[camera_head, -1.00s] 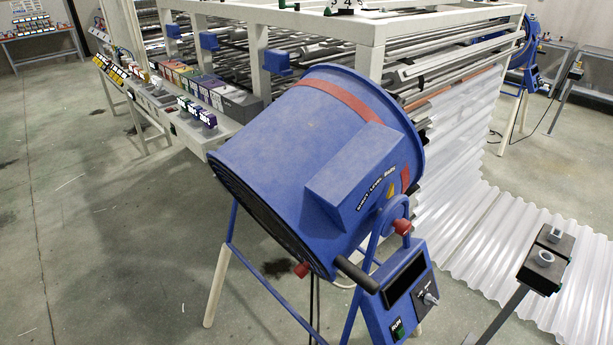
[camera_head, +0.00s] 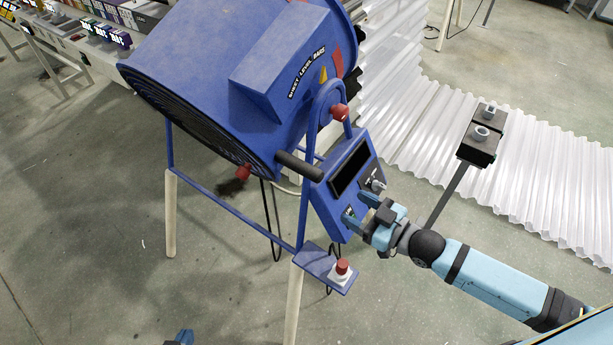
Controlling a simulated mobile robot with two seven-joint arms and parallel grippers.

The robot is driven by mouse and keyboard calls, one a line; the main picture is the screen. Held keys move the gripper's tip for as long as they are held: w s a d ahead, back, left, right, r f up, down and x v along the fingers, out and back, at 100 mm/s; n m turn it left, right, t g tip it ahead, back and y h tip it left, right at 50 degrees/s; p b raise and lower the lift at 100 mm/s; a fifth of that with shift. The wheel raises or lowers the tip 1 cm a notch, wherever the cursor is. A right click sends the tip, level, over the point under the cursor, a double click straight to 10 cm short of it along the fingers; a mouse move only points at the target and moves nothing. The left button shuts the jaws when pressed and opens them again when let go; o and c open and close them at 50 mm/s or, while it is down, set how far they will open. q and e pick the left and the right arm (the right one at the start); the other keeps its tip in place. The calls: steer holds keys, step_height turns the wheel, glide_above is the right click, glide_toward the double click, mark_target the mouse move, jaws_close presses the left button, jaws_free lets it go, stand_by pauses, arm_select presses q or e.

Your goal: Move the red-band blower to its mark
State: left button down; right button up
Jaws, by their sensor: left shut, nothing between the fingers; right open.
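The blue blower (camera_head: 195,55) fills the upper middle of the head view, tilted on its stand; a piece of its red band (camera_head: 338,62) shows at the right side. A control panel (camera_head: 345,175) with a dark display and a knob is on the stand. A red button (camera_head: 342,267) sits on a small plate below it. My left gripper (camera_head: 184,338) shows only as a shut blue tip at the bottom edge. No floor mark is clear.
A post with black boxes (camera_head: 478,145) stands to the right of the blower, behind my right arm. Corrugated sheet (camera_head: 540,180) runs along the floor at right. A bench with small boxes (camera_head: 105,35) is at upper left. The floor at lower left (camera_head: 80,250) is clear.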

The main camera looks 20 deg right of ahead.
mark_target(310, 172)
steer(key=shift+n+y, duration=0.5)
steer(key=x, duration=0.4)
steer(key=d+r+x, duration=0.1)
steer(key=x, duration=0.4)
steer(key=w+p+x, duration=0.1)
steer(key=x, duration=0.4)
steer(key=shift+d+r, duration=0.15)
steer(key=shift+r, duration=0.15)
